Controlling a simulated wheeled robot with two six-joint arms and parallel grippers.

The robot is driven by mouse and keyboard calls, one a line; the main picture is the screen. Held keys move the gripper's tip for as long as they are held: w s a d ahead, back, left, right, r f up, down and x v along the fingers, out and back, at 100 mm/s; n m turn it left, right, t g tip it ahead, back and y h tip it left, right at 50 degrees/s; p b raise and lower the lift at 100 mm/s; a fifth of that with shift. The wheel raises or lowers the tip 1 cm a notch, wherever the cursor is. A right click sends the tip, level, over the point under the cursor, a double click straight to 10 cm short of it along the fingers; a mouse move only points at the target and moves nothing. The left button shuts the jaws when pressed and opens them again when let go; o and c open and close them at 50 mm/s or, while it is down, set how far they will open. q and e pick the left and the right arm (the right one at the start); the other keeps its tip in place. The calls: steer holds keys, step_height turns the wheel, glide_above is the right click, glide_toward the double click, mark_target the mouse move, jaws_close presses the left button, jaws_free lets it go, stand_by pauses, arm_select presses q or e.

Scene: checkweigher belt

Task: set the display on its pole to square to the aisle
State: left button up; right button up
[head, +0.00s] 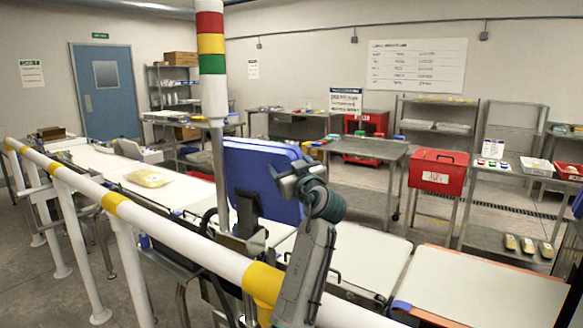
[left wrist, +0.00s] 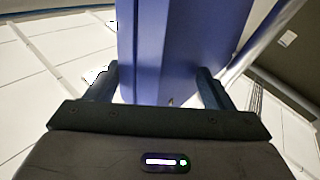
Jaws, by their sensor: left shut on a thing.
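The display (head: 258,172) is a blue, box-like panel at the middle of the head view, beside the grey pole (head: 218,165) under the red, yellow and green light stack (head: 211,45). It appears turned at an angle to the guard rail; I cannot make out its screen face. My left gripper (head: 284,176) is at the display's right side, its fingertips partly hidden. In the left wrist view, the display (left wrist: 180,45) stands between the two dark fingers of the gripper (left wrist: 155,88), which is shut on it. My right gripper is not in view.
Behind stand a steel table (head: 365,147) and a red box (head: 438,168).

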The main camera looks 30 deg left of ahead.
arm_select(q)
steer(key=shift+s+f, duration=0.2)
steer(key=shift+f, duration=0.05)
steer(key=b+v, duration=0.4)
steer(key=v, duration=0.6)
steer(key=shift+d+r, duration=0.15)
steer(key=shift+d, duration=0.15)
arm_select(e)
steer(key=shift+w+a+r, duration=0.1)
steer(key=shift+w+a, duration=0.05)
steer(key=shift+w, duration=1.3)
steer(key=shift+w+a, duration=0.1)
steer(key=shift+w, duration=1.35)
